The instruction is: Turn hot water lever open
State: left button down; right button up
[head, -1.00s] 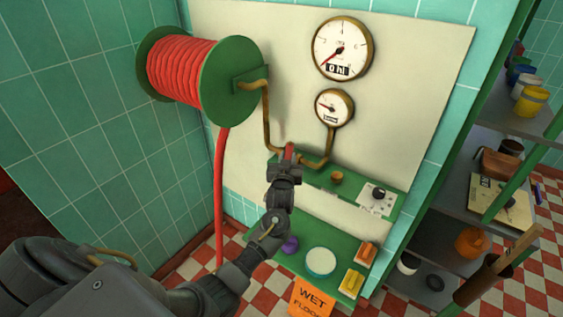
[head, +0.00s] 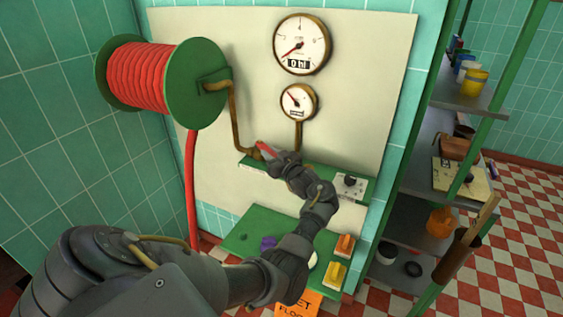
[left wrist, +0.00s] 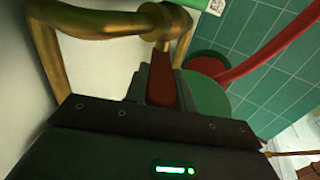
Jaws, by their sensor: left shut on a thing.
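The red lever (head: 264,147) sits on the brass pipe below the gauges, in front of the white wall panel. In the head view it points up and to the left. My left gripper (head: 272,154) is shut on it, with the wrist to its lower right. In the left wrist view the red lever (left wrist: 160,88) lies between the dark fingers, beside the brass pipe joint (left wrist: 165,22). The fingers cover part of the lever. The large gauge (head: 302,45) reads 0 hl. My right gripper is not in view.
A green reel with red hose (head: 140,75) hangs to the left of the pipe (head: 235,120). A small gauge (head: 298,101) sits above the lever. A green shelf with a knob (head: 350,185) lies right of my gripper. Shelving (head: 440,140) stands at the right.

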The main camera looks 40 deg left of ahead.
pick_arm(q)
jog(key=shift+a+r, duration=0.1)
jog(key=shift+a, duration=0.05)
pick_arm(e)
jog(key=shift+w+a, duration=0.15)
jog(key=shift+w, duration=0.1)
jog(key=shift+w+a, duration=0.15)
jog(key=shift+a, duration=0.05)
pick_arm(q)
jog(key=c, duration=1.2)
grip_release()
jog(key=shift+o, duration=0.2)
jog(key=shift+w, duration=0.1)
jog(key=shift+d, duration=0.3)
jog(key=b+v, duration=0.2)
jog(key=v, duration=0.8)
jog(key=shift+d+b, duration=0.25)
jog(key=shift+b, duration=0.1)
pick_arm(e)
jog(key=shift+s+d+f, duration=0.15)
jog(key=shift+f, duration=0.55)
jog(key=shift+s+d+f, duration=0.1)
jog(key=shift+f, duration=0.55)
